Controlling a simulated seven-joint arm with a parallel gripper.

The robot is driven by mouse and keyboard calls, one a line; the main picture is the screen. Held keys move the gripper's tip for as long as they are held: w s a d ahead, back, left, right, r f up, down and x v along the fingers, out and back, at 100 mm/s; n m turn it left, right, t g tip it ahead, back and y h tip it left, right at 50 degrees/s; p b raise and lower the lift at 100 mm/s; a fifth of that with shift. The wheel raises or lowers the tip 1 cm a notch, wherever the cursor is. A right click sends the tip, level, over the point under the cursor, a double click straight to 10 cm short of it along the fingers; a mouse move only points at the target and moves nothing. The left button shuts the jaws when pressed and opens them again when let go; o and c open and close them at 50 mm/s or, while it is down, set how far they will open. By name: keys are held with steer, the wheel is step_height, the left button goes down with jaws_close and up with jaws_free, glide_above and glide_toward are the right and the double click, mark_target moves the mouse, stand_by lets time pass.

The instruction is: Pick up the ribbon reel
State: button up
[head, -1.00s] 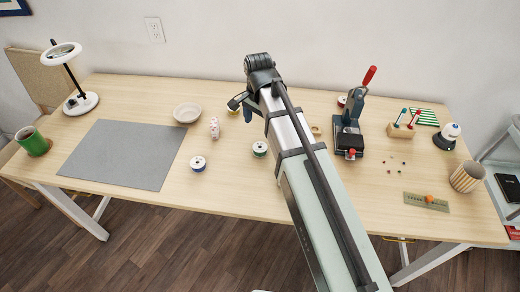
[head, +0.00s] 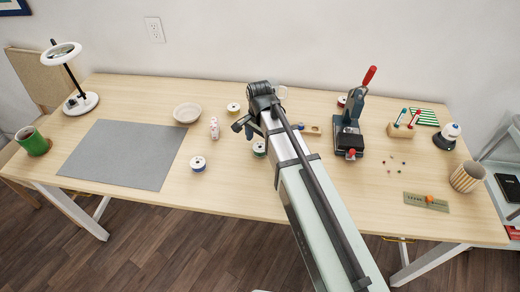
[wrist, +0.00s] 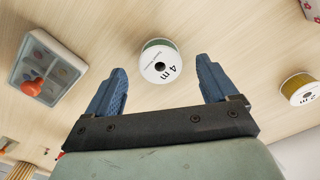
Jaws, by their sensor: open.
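Several ribbon reels are on the table; I cannot tell which one the task means. A reel with a green edge and a white "4 m" face (wrist: 160,62) sits ahead of my open fingers in the wrist view, about centred between them. In the head view this green reel (head: 259,148) shows just right of my gripper (head: 243,129), partly covered by the arm. The jaws look empty. A yellow reel (head: 233,107) lies behind the gripper, and at right in the wrist view (wrist: 298,88). A blue reel (head: 198,163) lies to the front left, a red one (head: 342,100) by the press.
A pink-spotted white object (head: 214,128) and a bowl (head: 187,112) stand left of the gripper. The dark press (head: 348,138) with its red handle stands to the right. A grey mat (head: 125,153) lies at left. The front middle of the table is clear.

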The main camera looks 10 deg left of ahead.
mark_target(260, 146)
steer(key=shift+w+f, duration=0.1)
steer(key=shift+f, duration=1.5)
steer(key=shift+c, duration=0.4)
steer(key=c, duration=1)
